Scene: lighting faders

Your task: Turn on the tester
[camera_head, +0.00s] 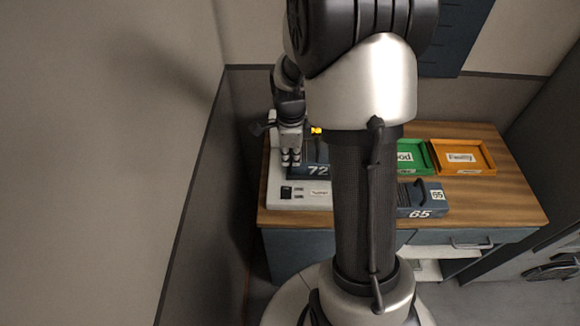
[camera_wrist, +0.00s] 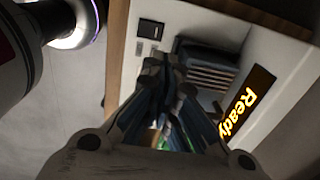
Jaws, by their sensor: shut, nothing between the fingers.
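The tester (camera_head: 300,203) is a light-grey box with a label at the left front of the wooden table. A black switch (camera_head: 286,192) sits at its left end. In the wrist view a black switch (camera_wrist: 150,29) shows on a white panel beside the fingertips. A lit orange display (camera_wrist: 245,105) there reads "Ready"; a small orange glow also shows in the head view (camera_head: 316,131). My gripper (camera_head: 291,163) is shut and empty, pointing down above the tester's left end. In the wrist view its fingertips (camera_wrist: 168,64) lie close to the switch; contact cannot be told.
A blue-grey module marked 72 (camera_head: 312,171) is beside the gripper. Another marked 65 (camera_head: 420,200) lies right of my arm. A green tray (camera_head: 413,170) and an orange tray (camera_head: 463,171) are at the back right. A wall is close on the left.

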